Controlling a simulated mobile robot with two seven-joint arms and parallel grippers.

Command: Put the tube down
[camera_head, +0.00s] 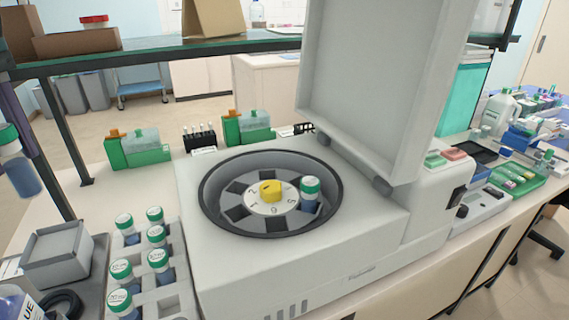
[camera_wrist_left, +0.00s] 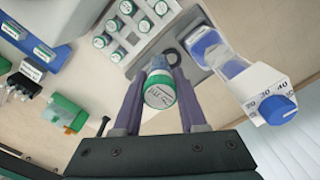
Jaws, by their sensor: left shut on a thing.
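My left gripper (camera_wrist_left: 158,80) is shut on a green-capped tube (camera_wrist_left: 160,96), with its two purple fingers on either side of it. In the head view the held tube (camera_head: 20,172), with blue liquid, hangs tilted at the left edge, above bench height. The white tube rack (camera_head: 172,300) stands at the front left with several green-capped tubes and some empty slots; it also shows at the top of the left wrist view (camera_wrist_left: 143,42). The centrifuge (camera_head: 300,262) is open, with one green-capped tube (camera_head: 310,194) in its rotor (camera_head: 270,200). My right gripper is out of view.
The raised centrifuge lid (camera_head: 375,85) stands tall behind the bowl. A grey box (camera_head: 58,255) sits left of the rack. A shelf (camera_head: 160,50) with a dark post is at the back left.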

